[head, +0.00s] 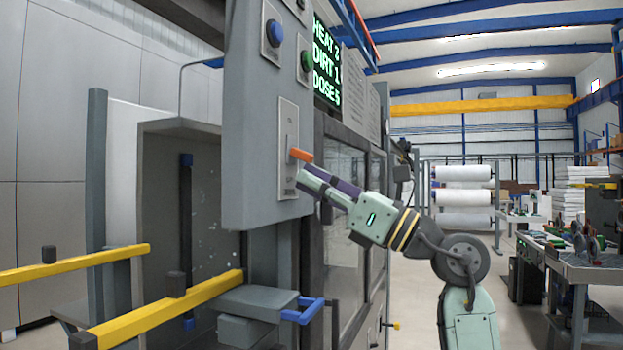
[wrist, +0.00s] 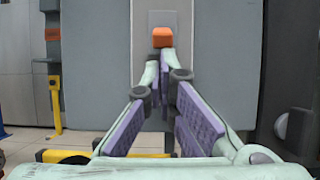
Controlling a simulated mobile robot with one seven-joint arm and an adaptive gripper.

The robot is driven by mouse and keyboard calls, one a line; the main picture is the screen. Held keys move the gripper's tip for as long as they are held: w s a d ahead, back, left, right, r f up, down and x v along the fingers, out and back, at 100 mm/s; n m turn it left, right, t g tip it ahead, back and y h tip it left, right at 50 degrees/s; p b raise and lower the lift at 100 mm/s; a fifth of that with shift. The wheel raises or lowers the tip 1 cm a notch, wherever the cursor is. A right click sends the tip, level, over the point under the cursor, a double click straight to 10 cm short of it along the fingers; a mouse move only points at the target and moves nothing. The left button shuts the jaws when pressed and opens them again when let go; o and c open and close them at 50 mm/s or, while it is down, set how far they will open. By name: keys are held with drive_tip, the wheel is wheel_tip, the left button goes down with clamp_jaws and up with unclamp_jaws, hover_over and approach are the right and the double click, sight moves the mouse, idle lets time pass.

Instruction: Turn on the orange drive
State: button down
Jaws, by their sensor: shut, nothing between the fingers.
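The orange drive handle (head: 301,155) sticks out from a light grey plate (head: 288,128) on the side of a grey control cabinet. In the wrist view the orange handle (wrist: 162,37) is just beyond my fingertips, near the top middle. My gripper (head: 303,178) is shut and empty, with its tips just below the handle in the head view. In the wrist view the purple-padded fingers (wrist: 165,62) meet at their tips. I cannot tell whether the tips touch the handle. Small lettering on the plate is too small to read.
Above the handle are a blue button (head: 275,33), a green button (head: 307,61) and a display (head: 327,65) reading HEAT 2, DIRT 1, DOSE 5. Yellow rails (head: 165,309) run at lower left. A grey block with a blue handle (head: 304,311) juts out below the cabinet.

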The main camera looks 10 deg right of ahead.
drive_tip(key=shift+d+r, duration=0.1)
drive_tip(key=shift+r, duration=0.1)
drive_tip(key=shift+d+r+h+p, duration=0.1)
drive_tip(key=shift+h+p, duration=0.2)
drive_tip(key=shift+s+d+r+p, duration=0.4)
drive_tip(key=shift+d+r+p, duration=0.15)
drive_tip(key=shift+r+p, duration=0.15)
